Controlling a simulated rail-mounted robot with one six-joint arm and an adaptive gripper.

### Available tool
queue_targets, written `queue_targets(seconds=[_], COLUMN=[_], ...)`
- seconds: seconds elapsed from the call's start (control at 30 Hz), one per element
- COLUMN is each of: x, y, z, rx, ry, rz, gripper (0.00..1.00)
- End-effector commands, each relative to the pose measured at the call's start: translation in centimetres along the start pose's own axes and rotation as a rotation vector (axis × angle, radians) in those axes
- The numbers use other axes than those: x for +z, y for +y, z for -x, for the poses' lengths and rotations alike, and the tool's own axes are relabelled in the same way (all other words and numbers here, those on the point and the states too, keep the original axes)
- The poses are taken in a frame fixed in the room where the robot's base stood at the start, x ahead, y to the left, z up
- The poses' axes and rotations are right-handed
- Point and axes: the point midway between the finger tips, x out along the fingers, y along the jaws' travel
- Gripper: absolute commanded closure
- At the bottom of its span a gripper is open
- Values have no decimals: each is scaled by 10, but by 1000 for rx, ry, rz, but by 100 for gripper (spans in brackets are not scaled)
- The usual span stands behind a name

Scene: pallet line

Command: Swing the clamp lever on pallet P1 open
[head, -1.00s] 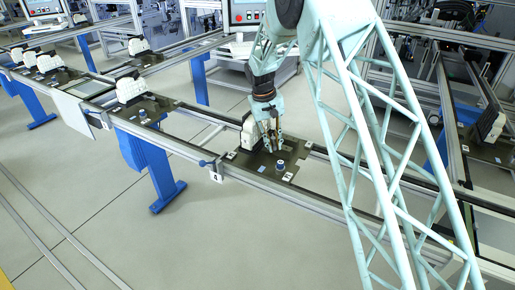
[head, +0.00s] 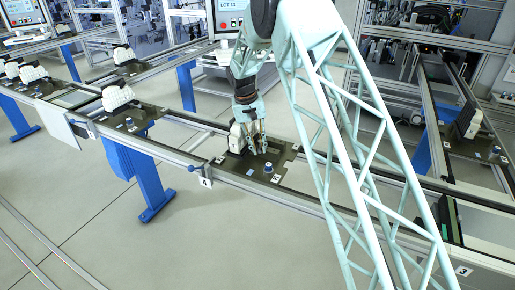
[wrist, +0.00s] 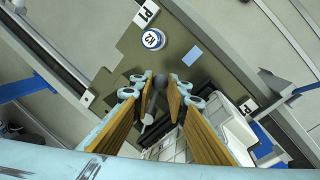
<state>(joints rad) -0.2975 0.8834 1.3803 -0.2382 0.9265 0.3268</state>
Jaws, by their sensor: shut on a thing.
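Pallet P1 (head: 246,172) is a dark plate on the rail line in the middle of the head view. In the wrist view its plate (wrist: 117,62) carries a white P1 label (wrist: 145,14). The clamp lever (wrist: 158,84) has a dark round knob and a paler rod running down towards a white part. My gripper (wrist: 156,90) has its two fingers on either side of the lever and is shut on it. In the head view my gripper (head: 257,147) is low over the plate beside a white block (head: 237,138); the lever is hidden there.
A round blue-and-white cap (wrist: 153,40) and a light blue patch (wrist: 192,55) are on the plate near my fingers. The white block (wrist: 228,128) stands close to the right finger. Rails flank the pallet. Another pallet (head: 130,122) with a white block sits further left.

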Motion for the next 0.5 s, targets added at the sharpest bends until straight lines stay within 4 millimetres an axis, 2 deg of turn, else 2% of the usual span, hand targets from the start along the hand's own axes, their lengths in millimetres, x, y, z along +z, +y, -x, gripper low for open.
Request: queue_targets(seconds=[0.03,0.17,0.5], x=[0,0,0], y=[0,0,0], z=[0,0,1], rx=[0,0,0], ry=[0,0,0], rz=[0,0,1], gripper=[84,72,72])
